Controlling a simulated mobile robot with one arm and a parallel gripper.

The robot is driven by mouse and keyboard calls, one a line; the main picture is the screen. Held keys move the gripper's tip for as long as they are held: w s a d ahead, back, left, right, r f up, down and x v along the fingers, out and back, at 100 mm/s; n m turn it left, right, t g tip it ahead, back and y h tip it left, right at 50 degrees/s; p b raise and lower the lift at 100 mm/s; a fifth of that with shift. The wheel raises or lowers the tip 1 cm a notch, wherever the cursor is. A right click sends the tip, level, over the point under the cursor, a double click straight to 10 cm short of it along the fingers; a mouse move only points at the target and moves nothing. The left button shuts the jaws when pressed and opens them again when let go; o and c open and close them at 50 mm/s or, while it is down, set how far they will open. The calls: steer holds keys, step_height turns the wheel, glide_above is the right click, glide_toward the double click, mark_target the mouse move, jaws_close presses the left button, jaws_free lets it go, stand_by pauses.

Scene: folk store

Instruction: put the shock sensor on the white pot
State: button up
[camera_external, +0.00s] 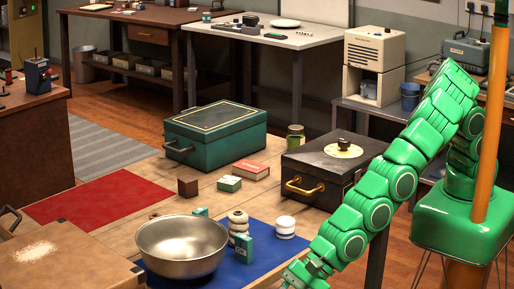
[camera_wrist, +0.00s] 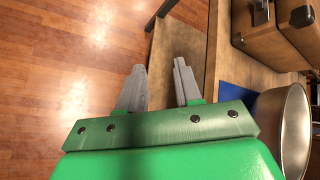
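A small white round pot with a dark band (camera_external: 285,227) stands on the blue mat. To its left are a cream stacked round piece (camera_external: 238,222) and a small teal box (camera_external: 243,249). I cannot tell which small item is the shock sensor. My gripper (camera_wrist: 160,80) is open and empty in the wrist view, its grey fingers apart over the floor and table edge. In the external view its end is low at the bottom, in front of the mat and partly cut off. Neither the pot nor the small boxes can be made out in the wrist view.
A metal bowl (camera_external: 181,247) sits on the blue mat (camera_external: 262,262); it also shows at the wrist view's right edge (camera_wrist: 292,125). Behind are a green case (camera_external: 215,135), a black case (camera_external: 318,166), and small boxes (camera_external: 251,170). A brown case (camera_external: 65,258) stands left.

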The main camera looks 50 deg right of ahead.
steer(key=w+d+f+n+h, duration=0.2)
steer(key=d+f+n+h, duration=0.1)
steer(key=d+f+n, duration=0.25)
steer(key=n+t+h, duration=0.7)
steer(key=t, duration=0.4)
glide_toward(239, 240)
steer(key=w+d+r, duration=0.2)
steer(key=w+r, duration=0.1)
steer(key=shift+m, duration=0.25)
steer(key=f, duration=0.4)
steer(key=shift+w+a+f, duration=0.15)
steer(key=shift+a+f, duration=0.05)
steer(key=shift+f, duration=0.05)
steer(key=shift+a+x, duration=0.15)
steer(key=shift+x, duration=1.75)
steer(key=shift+a+x, duration=0.1)
steer(key=shift+x, duration=1.85)
jaws_close()
